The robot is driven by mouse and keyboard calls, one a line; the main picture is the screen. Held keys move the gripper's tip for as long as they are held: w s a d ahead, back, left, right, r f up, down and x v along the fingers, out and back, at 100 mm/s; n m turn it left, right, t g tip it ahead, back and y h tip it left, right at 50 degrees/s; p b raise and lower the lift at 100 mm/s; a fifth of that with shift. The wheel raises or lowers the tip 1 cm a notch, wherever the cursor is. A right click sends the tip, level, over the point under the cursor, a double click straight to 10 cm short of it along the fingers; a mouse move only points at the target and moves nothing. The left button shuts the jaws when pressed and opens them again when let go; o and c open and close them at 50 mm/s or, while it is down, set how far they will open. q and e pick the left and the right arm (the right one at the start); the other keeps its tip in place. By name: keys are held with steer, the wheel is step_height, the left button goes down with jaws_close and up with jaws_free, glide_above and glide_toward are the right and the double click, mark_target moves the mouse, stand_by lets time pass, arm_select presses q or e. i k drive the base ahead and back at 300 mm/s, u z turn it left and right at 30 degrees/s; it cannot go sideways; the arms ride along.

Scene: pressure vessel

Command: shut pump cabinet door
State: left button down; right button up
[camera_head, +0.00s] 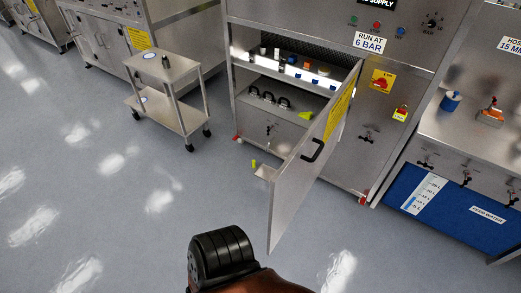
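The pump cabinet (233,72) stands at centre, its front open. Its steel door (290,195) is swung wide out toward me, hinged on the right side of the opening. The door has a black bar handle (313,150) and a yellow label on its face. Shelves inside show, holding small bottles and fittings. Neither gripper is seen in the head view. A dark ribbed part with a brownish link at the bottom centre looks like part of my own arm. Nothing is seen touching the door.
A steel trolley (166,68) stands left of the cabinet, clear of the door. A bench with a blue feed water tank (450,212) stands at right. A yellow object (253,163) sits by the door's lower inside. The grey floor at left and front is free.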

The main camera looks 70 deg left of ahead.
mark_target(292, 181)
steer(key=u, duration=1.65)
steer(key=i, duration=1)
steer(key=z, duration=0.4)
steer(key=k, duration=0.9)
steer(key=u, duration=0.5)
